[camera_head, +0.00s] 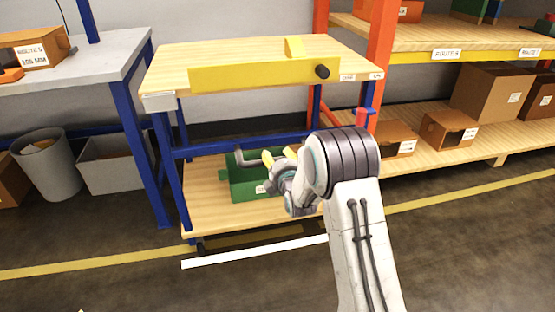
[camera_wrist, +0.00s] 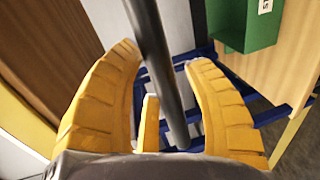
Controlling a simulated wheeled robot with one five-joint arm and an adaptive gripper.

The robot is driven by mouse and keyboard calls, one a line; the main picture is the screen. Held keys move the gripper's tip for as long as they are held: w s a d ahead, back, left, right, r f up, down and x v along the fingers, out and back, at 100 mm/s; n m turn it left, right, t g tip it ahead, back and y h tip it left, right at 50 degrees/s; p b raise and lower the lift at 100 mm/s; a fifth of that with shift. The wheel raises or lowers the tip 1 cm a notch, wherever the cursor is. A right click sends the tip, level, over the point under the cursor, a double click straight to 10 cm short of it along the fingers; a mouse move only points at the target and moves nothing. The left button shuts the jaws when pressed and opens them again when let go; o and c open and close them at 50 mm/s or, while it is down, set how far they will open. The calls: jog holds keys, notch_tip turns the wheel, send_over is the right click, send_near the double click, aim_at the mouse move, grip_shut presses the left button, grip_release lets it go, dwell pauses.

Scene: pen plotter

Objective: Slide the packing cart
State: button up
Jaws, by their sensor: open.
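The packing cart (camera_head: 225,55) has a light wooden top, a blue frame and a wooden lower shelf (camera_head: 215,218). It stands in the middle of the head view. My gripper (camera_head: 279,155) is at the cart's front, between the top and the lower shelf. In the wrist view my gripper (camera_wrist: 164,57) has its yellow fingers apart, one on each side of a dark grey bar (camera_wrist: 163,75). A grey bent bar (camera_head: 246,161) shows beside the fingers in the head view. I cannot tell whether the fingers touch the bar.
A green bin (camera_head: 240,186) sits on the lower shelf. A yellow board (camera_head: 255,76) with a black knob (camera_head: 322,72) runs along the cart's top edge. A grey table (camera_head: 100,60) stands left, orange-framed shelving (camera_head: 440,42) right. A white strip (camera_head: 250,252) lies in front.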

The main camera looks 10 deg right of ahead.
jog(key=shift+o, duration=1)
jog(key=shift+r, duration=0.1)
jog(key=v, duration=1.2)
